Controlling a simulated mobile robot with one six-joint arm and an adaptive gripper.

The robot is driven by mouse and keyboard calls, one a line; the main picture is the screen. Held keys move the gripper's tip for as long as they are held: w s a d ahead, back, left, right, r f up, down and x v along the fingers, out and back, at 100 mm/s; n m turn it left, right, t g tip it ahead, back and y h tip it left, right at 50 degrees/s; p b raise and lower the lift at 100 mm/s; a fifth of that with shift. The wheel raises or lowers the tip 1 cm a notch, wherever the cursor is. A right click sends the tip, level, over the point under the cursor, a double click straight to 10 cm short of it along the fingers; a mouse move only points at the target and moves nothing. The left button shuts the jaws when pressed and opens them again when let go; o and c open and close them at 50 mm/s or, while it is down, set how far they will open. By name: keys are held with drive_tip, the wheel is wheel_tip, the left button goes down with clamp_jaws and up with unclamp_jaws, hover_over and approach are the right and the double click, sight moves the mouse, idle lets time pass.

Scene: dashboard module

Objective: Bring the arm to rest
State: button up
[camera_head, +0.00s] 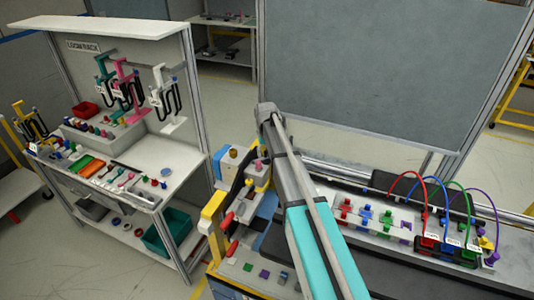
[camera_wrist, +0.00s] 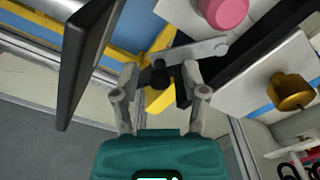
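My gripper (camera_wrist: 159,78) shows in the wrist view with its teal body at the bottom. Its two grey fingers stand apart, with a gap between them, so it looks open. Dark parts and a yellow piece (camera_wrist: 158,100) show in and behind the gap; I cannot tell whether a finger touches them, but nothing appears gripped. In the head view my teal and grey arm rises from the bottom to the centre, and my gripper cannot be made out there.
A pink cylinder (camera_wrist: 222,12) and a gold cylinder (camera_wrist: 290,92) are close by in the wrist view. A yellow-framed fixture (camera_head: 212,212) stands left of my arm. A tool rack bench (camera_head: 190,155) is at left. A wired panel (camera_head: 400,232) lies right, below a grey board (camera_head: 390,70).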

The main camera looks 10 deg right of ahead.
drive_tip(key=shift+r, duration=0.15)
wheel_tip(320, 180, up, 9)
drive_tip(key=p, duration=0.9)
drive_tip(key=shift+r+p, duration=0.15)
drive_tip(key=shift+p, duration=0.15)
